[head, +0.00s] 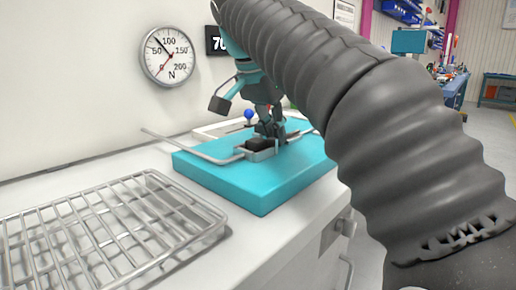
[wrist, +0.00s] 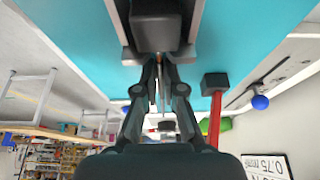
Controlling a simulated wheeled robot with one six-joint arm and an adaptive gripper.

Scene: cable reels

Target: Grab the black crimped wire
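My gripper (head: 270,130) is over the teal block, right at a small metal holder (head: 263,153) with a black piece (head: 258,144) in it. In the wrist view the black piece (wrist: 155,25) sits between the metal walls, just beyond my fingertips (wrist: 161,62). The fingers are close together, with thin strands in the narrow gap between them. I cannot tell whether they grip anything. I cannot make out a crimped end clearly; the black piece may be part of the wire.
The teal block (head: 240,190) stands on a white bench (head: 120,165). A bent grey rod (head: 185,148) reaches left from the holder. A wire rack (head: 110,225) lies at front left. A blue ball knob (head: 249,114) stands behind. A red bar (wrist: 215,120) with a black end shows beside my fingers.

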